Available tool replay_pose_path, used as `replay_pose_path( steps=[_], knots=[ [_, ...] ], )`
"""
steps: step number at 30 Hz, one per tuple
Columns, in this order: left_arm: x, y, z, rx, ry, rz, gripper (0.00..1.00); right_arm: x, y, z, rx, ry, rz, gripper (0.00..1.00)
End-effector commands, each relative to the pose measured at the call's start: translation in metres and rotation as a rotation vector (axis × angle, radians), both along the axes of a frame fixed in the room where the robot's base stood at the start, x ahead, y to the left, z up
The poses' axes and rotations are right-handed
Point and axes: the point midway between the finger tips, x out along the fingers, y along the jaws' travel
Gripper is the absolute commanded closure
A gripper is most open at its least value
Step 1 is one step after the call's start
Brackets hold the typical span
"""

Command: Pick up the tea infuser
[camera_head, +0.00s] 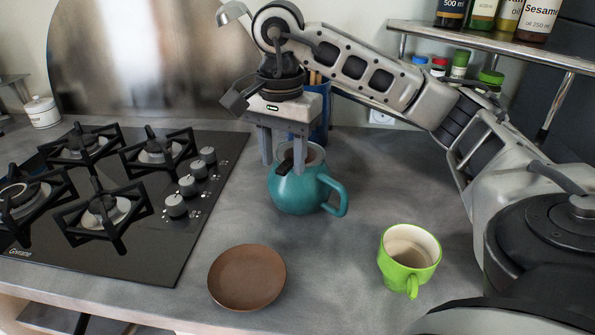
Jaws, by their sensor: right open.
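A round teal mug (300,196) with its handle to the right stands on the counter in the middle of the view. A dark piece (284,169) shows at its near rim between my gripper's fingers; it looks like the tea infuser's handle, and the rest of it is hidden. My right gripper (283,161) comes down from above over the mug, its open fingers pointing down on either side of the dark piece. I cannot tell whether they touch it. My left gripper is not in view.
A brown saucer (247,277) and a green mug (409,259) stand on the near counter, with free counter between them. A gas hob (150,245) fills the left. A blue container (319,128) stands behind the teal mug. A shelf (480,45) with bottles is at upper right.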

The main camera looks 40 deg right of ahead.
Motion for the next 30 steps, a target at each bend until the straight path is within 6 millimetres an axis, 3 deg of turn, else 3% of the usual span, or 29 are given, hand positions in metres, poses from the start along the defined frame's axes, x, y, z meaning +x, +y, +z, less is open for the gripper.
replay_pose_path(
  steps=[7, 16, 21, 30],
  knots=[
    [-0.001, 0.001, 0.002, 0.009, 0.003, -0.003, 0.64, 0.003, -0.001, -0.035, -0.001, 0.003, 0.000, 0.56],
    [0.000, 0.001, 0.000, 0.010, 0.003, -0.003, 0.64, 0.003, -0.001, -0.040, 0.000, 0.001, 0.000, 0.56],
    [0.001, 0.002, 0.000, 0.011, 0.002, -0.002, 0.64, 0.003, -0.001, -0.040, 0.000, 0.001, 0.000, 1.00],
    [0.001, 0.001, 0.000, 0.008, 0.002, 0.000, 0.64, 0.004, -0.001, -0.038, 0.000, 0.000, -0.001, 1.00]
  ],
)
